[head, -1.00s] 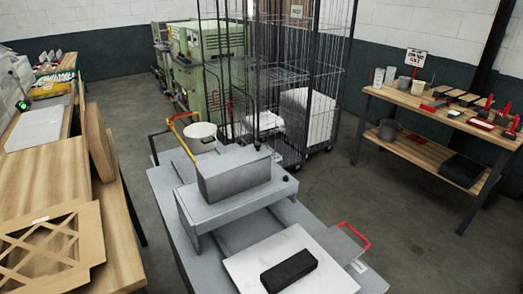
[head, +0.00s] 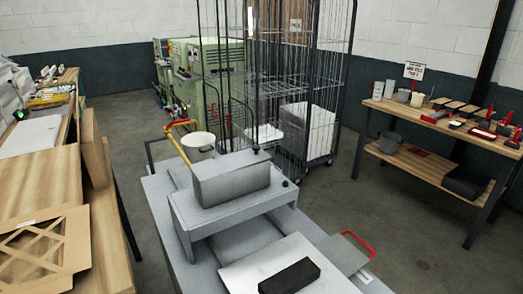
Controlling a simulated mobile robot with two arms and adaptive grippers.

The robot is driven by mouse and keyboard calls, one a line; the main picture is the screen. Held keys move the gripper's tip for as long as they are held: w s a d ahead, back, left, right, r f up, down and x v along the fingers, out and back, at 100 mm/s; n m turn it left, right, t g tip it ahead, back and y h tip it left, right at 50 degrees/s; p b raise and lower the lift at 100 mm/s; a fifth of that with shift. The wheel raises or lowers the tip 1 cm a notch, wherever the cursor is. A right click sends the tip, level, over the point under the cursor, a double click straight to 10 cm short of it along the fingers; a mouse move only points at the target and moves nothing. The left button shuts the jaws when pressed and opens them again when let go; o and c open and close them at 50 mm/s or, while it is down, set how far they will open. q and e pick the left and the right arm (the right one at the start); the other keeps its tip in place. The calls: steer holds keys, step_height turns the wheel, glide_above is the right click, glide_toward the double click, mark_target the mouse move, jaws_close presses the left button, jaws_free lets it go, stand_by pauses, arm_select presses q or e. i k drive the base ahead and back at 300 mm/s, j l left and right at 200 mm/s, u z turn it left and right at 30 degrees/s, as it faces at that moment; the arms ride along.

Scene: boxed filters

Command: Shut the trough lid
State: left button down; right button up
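A grey machine table (head: 170,205) stands in front of me, with a closed-looking grey box (head: 232,181) on a raised grey stand (head: 235,212). A flat grey plate with a red handle (head: 343,254) lies at the table's right side; it may be the trough lid, but I cannot tell. A white slab (head: 245,274) at the near end carries a black block (head: 289,276). No open trough is clearly visible. Neither of my grippers is in view.
A wire cage trolley (head: 318,80) and green machines (head: 195,80) stand behind. A wooden workbench with tools (head: 440,115) is at right, another wooden bench (head: 45,180) at left. A white bucket (head: 198,145) stands behind the grey box. Bare floor lies at right.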

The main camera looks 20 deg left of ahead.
mark_target(205, 171)
steer(key=i+l, duration=0.1)
steer(key=l, duration=0.3)
steer(key=i+l, duration=0.1)
steer(key=l, duration=0.35)
steer(key=i+l+z, duration=0.1)
steer(key=l, duration=0.3)
steer(key=i+l, duration=0.15)
steer(key=l, duration=0.25)
